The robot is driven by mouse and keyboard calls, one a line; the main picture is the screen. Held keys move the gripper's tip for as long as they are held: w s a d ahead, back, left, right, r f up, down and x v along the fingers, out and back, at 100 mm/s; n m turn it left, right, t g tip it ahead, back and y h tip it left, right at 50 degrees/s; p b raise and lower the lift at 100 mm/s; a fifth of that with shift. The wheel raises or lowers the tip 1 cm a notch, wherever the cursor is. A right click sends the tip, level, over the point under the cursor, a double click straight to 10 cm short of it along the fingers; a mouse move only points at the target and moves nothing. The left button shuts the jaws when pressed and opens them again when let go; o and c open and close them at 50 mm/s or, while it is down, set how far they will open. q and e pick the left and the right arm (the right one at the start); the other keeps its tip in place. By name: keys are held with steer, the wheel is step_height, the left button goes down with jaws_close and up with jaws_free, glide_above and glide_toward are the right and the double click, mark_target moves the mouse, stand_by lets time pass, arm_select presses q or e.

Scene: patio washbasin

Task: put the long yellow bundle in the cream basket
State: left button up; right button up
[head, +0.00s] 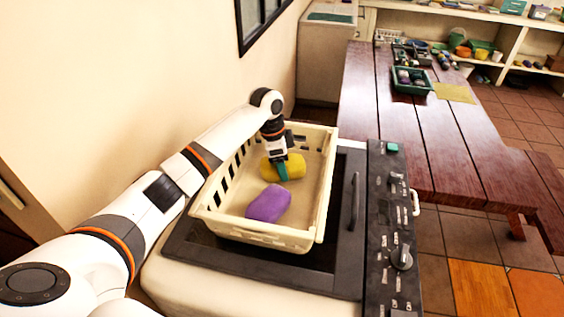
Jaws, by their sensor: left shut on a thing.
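The cream basket (325,190) stands on the dark top of a cream appliance, with slotted side walls. The long yellow bundle (294,165) is inside the basket, toward its far end. My left gripper (282,172) reaches down into the basket and is shut on the yellow bundle, covering part of it. I cannot tell whether the bundle touches the basket floor. A purple bundle (268,204) lies in the near part of the basket, in front of the yellow one. My right gripper is not in view.
The appliance (340,275) has a dark control panel with knobs (401,257) right of the basket. A wall stands close on the left. A long wooden table (440,150) at the right holds a green tray (412,88) and small items; its near part is clear.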

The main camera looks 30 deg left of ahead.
arm_select(q)
steer(key=o, duration=1.2)
steer(key=shift+f, duration=0.15)
step_height(320, 180, up, 12)
steer(key=s+a+b, duration=0.1)
steer(key=a+b, duration=0.1)
